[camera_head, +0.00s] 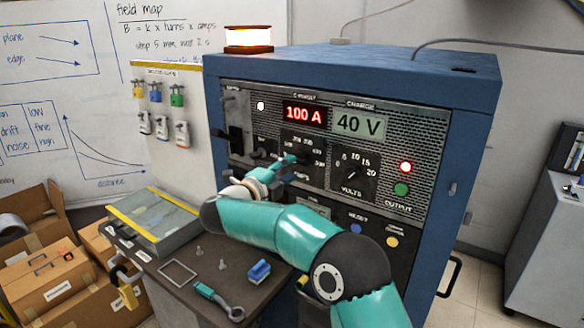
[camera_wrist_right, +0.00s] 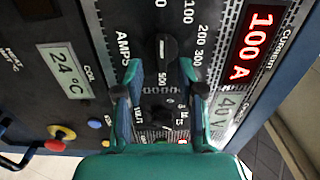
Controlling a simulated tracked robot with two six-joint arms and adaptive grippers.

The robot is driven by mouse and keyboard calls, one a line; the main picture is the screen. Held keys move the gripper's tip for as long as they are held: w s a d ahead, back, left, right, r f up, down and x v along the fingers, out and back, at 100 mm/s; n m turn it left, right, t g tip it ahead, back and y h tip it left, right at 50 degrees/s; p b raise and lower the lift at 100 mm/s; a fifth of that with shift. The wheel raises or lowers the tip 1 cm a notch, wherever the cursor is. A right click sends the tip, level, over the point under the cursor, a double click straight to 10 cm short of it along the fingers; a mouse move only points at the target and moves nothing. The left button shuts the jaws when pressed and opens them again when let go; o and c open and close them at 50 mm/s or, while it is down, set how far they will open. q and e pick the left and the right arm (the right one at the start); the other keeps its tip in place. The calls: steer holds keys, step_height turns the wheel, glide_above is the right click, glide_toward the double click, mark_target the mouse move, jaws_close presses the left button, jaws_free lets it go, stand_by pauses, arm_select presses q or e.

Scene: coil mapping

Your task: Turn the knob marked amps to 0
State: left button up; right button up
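The amps knob (camera_head: 302,157) is on the front panel of the blue power cabinet (camera_head: 400,62), partly hidden by my right gripper (camera_head: 284,170) in the head view. In the right wrist view the amps knob (camera_wrist_right: 165,48) is black and round, with 100, 200, 300 and 500 printed around it. My right gripper (camera_wrist_right: 160,72) is open. Its two fingers reach toward the panel on either side of the knob; I cannot tell whether they touch it. Which mark the knob points at is unclear. The red display (camera_head: 305,113) reads 100 A. My left gripper is not in view.
The volts knob (camera_head: 352,172) sits right of the amps knob, under a 40 V display (camera_head: 361,124). Cardboard boxes (camera_head: 45,285) stand at left.

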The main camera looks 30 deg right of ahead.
steer(key=v, duration=0.9)
steer(key=shift+f, duration=0.1)
